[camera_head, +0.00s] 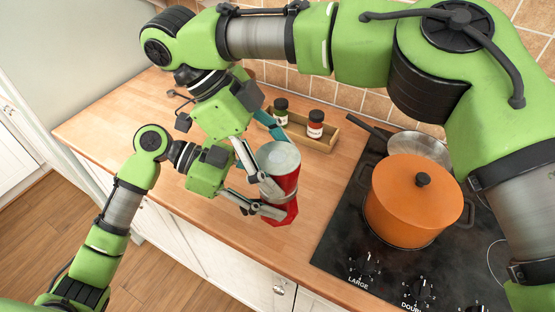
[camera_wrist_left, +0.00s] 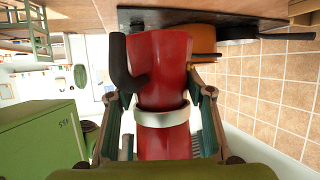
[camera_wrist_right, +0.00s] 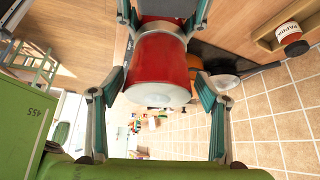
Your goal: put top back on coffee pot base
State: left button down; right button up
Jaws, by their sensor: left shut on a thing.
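The red coffee pot's two parts stand in line over the counter. In the head view the upper red part (camera_head: 288,184) has a pale round end facing up, and the lower red part (camera_head: 286,215) sits directly beneath. In the left wrist view the lower part (camera_wrist_left: 165,60) has a black handle, and a silver band (camera_wrist_left: 162,116) lies between the parts. My left gripper (camera_head: 278,211) is shut on the handled part. My right gripper (camera_wrist_right: 158,95) is open, its fingers either side of the pale-ended part (camera_wrist_right: 158,68) with gaps. Whether the pot touches the counter is unclear.
An orange lidded pot (camera_head: 408,205) stands on the black stove (camera_head: 340,225) at right, with a pan (camera_head: 420,147) behind. A wooden spice rack (camera_head: 322,139) with two jars is at the back wall. The wooden counter (camera_head: 120,130) is clear at left.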

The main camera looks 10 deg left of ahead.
jog(key=shift+r, duration=2.3)
